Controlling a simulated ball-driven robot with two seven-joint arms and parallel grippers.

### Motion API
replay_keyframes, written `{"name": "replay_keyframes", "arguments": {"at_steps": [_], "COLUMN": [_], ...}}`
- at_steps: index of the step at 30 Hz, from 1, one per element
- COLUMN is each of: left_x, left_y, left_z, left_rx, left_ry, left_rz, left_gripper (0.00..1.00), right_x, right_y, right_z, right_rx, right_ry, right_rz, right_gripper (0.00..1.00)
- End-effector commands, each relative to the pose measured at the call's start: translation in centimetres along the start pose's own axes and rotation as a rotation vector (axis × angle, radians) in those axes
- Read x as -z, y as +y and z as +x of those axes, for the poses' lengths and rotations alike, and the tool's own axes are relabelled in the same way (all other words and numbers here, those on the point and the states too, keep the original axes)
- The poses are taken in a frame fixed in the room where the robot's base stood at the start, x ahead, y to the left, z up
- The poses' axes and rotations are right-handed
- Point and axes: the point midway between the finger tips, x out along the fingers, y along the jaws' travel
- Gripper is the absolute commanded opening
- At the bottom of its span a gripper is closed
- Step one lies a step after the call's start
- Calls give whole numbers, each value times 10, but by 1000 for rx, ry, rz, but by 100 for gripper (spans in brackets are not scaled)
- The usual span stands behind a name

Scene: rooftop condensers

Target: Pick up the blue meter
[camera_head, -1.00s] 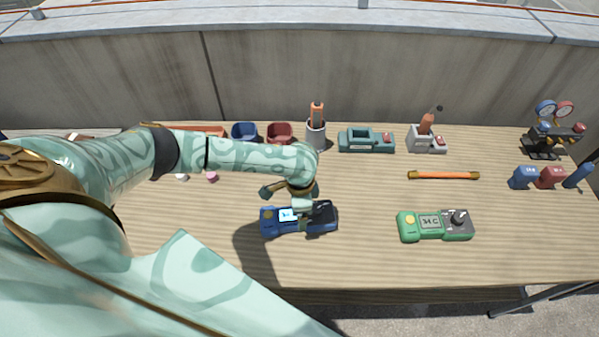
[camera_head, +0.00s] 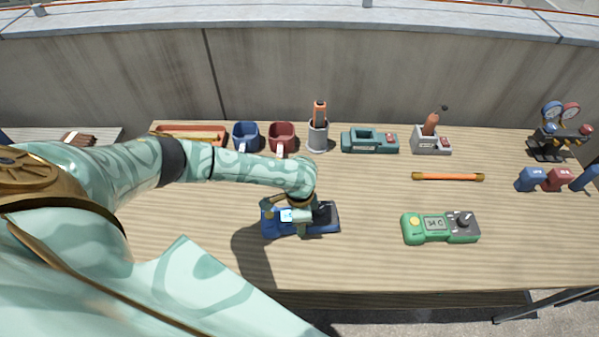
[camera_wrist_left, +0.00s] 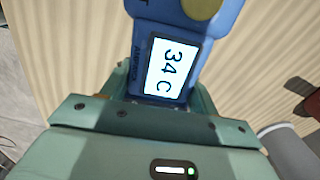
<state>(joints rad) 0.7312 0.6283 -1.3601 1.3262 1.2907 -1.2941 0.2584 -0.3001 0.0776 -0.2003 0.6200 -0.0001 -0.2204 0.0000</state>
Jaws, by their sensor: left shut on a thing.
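The blue meter (camera_head: 328,219) lies on the wooden table in the head view, with a lit screen and a dark dial end. My left gripper (camera_head: 301,222) is over its middle, pointing down, and is shut on it. In the left wrist view the meter (camera_wrist_left: 202,50) sits between the fingers, its screen reading 34 C. The fingertips are partly hidden by the meter and the gripper body. I cannot tell any gap between the meter and the table. My right gripper is not in view.
A green meter (camera_head: 425,228) lies to the right, with an orange rod (camera_head: 447,177) behind it. Blue (camera_head: 246,133) and red (camera_head: 281,135) mugs, a pen holder (camera_head: 318,136), a teal device (camera_head: 369,141) and a grey holder (camera_head: 431,144) line the back. The table front is clear.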

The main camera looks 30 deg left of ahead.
Motion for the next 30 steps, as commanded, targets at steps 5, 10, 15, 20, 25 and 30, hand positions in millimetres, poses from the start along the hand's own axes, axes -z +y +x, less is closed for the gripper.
{"name": "replay_keyframes", "arguments": {"at_steps": [5,10,15,20,25,30], "left_x": [1,1,12,25,40,48], "left_y": [0,0,25,62,100,123], "left_z": [-7,-31,-70,-104,-120,-129], "left_rx": [1,1,0,-2,-1,-1], "left_ry": [3,5,7,5,5,3], "left_rz": [-1,1,6,7,4,2], "left_gripper": [23,23,23,23,23,23], "right_x": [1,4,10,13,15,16], "right_y": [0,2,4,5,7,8], "right_z": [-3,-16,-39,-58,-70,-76], "right_rx": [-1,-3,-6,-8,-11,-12], "right_ry": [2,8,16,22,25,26], "right_rz": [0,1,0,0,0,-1], "right_gripper": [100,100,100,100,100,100]}}
